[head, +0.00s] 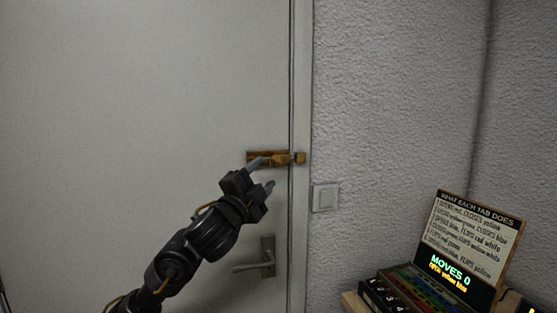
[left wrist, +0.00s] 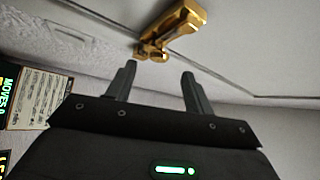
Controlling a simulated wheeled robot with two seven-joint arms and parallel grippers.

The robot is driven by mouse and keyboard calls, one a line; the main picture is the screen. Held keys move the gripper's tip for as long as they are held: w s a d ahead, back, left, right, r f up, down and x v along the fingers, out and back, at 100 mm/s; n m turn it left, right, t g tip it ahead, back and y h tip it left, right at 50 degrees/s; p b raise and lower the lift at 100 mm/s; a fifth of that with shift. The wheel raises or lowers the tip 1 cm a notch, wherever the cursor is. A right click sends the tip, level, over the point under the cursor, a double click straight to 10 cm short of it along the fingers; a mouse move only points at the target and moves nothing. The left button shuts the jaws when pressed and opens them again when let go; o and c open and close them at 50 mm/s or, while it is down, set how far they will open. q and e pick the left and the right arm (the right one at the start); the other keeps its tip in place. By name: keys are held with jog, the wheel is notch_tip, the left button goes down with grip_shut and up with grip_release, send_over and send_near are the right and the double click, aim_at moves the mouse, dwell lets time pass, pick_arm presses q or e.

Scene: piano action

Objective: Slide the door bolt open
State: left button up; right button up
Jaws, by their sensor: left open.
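The brass door bolt (head: 280,159) is mounted on the white door (head: 140,90) near its right edge. It reaches across the door edge to a brass catch (head: 300,158) on the frame. My left gripper (head: 264,173) is open just below and in front of the bolt, and its upper finger overlaps the bolt plate in the head view. In the left wrist view the bolt (left wrist: 172,30) is beyond the two spread fingertips (left wrist: 158,72), with nothing between them. Whether a finger touches the bolt cannot be told. My right gripper is not in view.
A door handle (head: 256,266) is below the bolt, partly near my left arm. A light switch (head: 326,198) is on the textured wall to the right. A sign (head: 468,235) and a box with coloured tabs (head: 420,292) stand on a wooden surface at lower right.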

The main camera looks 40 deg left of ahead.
aim_at(274, 163)
pick_arm(q)
jog(key=x, duration=0.9)
jog(key=shift+w+r+p, duration=0.1)
jog(key=shift+w+p, duration=0.15)
jog(key=shift+p, duration=0.15)
